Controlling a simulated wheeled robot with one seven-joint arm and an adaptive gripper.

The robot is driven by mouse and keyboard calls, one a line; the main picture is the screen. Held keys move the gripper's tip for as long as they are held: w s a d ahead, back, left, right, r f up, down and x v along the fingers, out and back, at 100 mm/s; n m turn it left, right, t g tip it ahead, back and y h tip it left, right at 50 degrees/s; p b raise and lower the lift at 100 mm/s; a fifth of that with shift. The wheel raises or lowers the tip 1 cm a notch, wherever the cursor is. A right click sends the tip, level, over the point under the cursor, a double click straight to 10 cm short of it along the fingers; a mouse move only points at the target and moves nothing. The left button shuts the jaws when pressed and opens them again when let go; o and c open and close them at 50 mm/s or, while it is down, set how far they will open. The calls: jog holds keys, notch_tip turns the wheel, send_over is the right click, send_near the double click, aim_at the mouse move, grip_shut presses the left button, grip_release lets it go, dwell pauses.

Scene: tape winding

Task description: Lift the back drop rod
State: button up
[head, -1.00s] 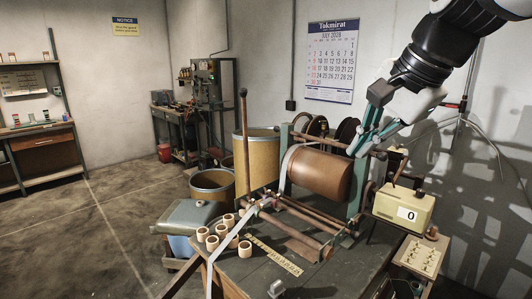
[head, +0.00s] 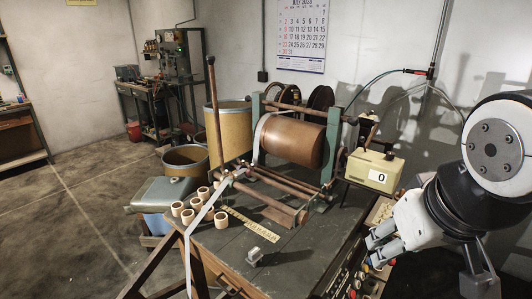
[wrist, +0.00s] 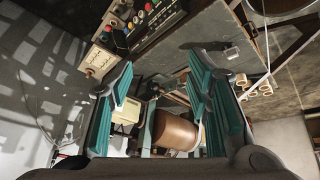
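The winding machine stands on the dark bench in the head view, with a large brown drum (head: 292,141) between green posts. Several brown rods (head: 264,207) lie low in front of the drum, and another spans the post tops; I cannot tell which is the back drop rod. A tall brown lever (head: 213,105) stands upright at the left. My gripper (head: 382,238) is at the right, apart from the rods, beside the bench's right edge. In the wrist view my gripper (wrist: 160,78) has its teal fingers wide apart with nothing held; the drum (wrist: 176,132) shows beyond them.
A cream counter box (head: 374,170) reading 0 stands right of the drum. Several tape rolls (head: 199,205), a yellow ruler (head: 247,220) and a small metal block (head: 262,257) lie on the bench (head: 215,238). A white tape strip runs down its left. A button panel shows in the wrist view (wrist: 145,22).

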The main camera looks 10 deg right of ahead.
jog(key=w+d+f+n+t+h+b, duration=0.1)
jog(key=w+d+f+t+b, duration=0.2)
jog(key=w, duration=0.4)
jog(key=w+d+f+t+h+b, duration=0.1)
jog(key=w+d+f+b, duration=0.25)
jog(key=w+d, duration=0.3)
jog(key=w+d+f+n+t+b, duration=0.1)
jog(key=w+d+f+t+b, duration=0.15)
jog(key=w, duration=0.55)
jog(key=w+a+f+n+t+y+b, duration=0.1)
jog(key=w+f+n+t+y+b, duration=0.1)
jog(key=f+y+b, duration=0.4)
jog(key=w+f+n+t+y+b, duration=0.1)
jog(key=f+n+t+y+b, duration=0.2)
jog(key=f+b, duration=0.35)
jog(key=shift+m+y, duration=0.3)
jog(key=shift+y, duration=0.2)
jog(key=x, duration=0.4)
jog(key=b+x, duration=0.1)
jog(key=x, duration=0.3)
jog(key=b+x, duration=0.1)
jog(key=x, duration=0.4)
jog(key=shift+f, duration=0.35)
grip_shut()
